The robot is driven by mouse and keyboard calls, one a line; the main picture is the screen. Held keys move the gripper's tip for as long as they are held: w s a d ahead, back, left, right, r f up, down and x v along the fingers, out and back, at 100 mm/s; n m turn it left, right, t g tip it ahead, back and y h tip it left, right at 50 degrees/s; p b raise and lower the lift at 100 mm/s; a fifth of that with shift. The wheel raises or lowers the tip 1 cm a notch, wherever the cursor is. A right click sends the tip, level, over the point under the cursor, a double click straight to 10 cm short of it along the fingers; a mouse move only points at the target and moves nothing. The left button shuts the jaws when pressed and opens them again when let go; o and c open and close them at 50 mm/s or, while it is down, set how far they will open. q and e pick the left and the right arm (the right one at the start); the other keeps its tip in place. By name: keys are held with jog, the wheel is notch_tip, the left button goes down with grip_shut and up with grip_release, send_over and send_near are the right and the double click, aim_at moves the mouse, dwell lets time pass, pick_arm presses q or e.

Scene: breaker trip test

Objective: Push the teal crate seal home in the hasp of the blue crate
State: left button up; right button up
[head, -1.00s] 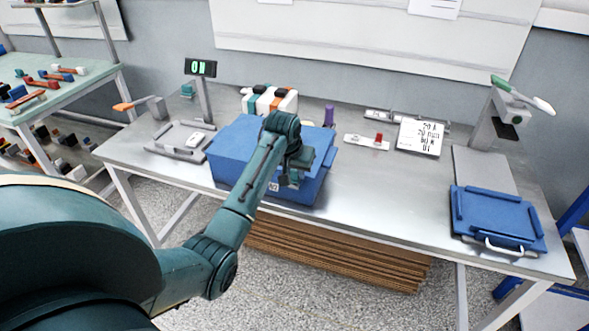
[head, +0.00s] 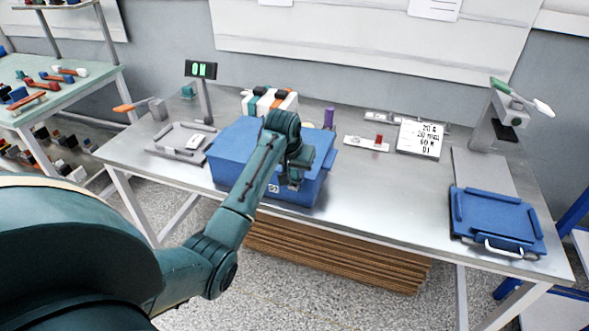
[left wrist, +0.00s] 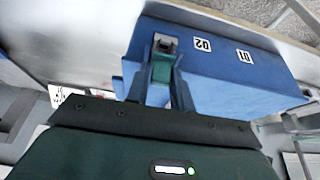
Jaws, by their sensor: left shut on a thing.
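The blue crate (head: 237,150) stands closed on the steel bench, and its labelled front face also fills much of the left wrist view (left wrist: 230,75). My left gripper (head: 295,183) is at the crate's front face. In the left wrist view its two fingers (left wrist: 161,68) are shut on the teal crate seal (left wrist: 161,72). The grey metal hasp (left wrist: 166,43) is on the crate's face just beyond the seal. The seal's far end meets or overlaps the hasp there; how deep it sits I cannot tell. My right gripper is not in view.
A grey scale tray (head: 180,143) lies left of the crate and a purple bottle (head: 329,118) stands behind it. A white sign (head: 420,139) stands farther right. A blue lid-like tray (head: 497,217) lies at the bench's right end.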

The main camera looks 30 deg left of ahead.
pick_arm(q)
jog(key=shift+f, duration=0.65)
dwell(0.6)
jog(key=o, duration=1)
jog(key=shift+s, duration=0.1)
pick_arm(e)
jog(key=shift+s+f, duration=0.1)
pick_arm(q)
jog(key=shift+s+f, duration=0.1)
jog(key=shift+v, duration=1.05)
jog(key=v, duration=1.1)
jog(key=shift+d+r+b, duration=0.2)
jog(key=shift+b, duration=0.1)
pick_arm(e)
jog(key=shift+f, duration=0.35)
pick_arm(q)
jog(key=shift+f, duration=0.1)
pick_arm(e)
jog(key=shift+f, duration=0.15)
